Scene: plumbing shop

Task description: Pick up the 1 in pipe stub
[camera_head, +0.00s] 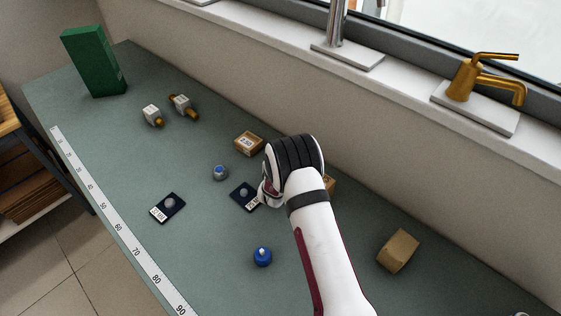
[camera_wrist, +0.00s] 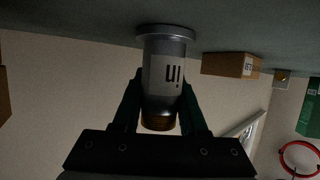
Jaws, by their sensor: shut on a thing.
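The pipe stub (camera_wrist: 163,75) is a grey metal cylinder with a wide flange at one end and a pale label that reads "1 in" upside down in the wrist view. Its other end is dark amber. My gripper (camera_wrist: 160,100) is shut on it, with a dark finger on each side of the body. The flange is close to the green-grey bench surface at the top of that view; I cannot tell whether it touches. In the head view my arm hides the stub and most of the gripper (camera_head: 266,196).
In the head view a dark card with a grey knob (camera_head: 239,190) lies beside my gripper. A small labelled box (camera_head: 248,143), a blue-topped fitting (camera_head: 220,172), a blue cap (camera_head: 262,257) and a cardboard block (camera_head: 398,251) stand around. A green box (camera_head: 93,62) stands far left.

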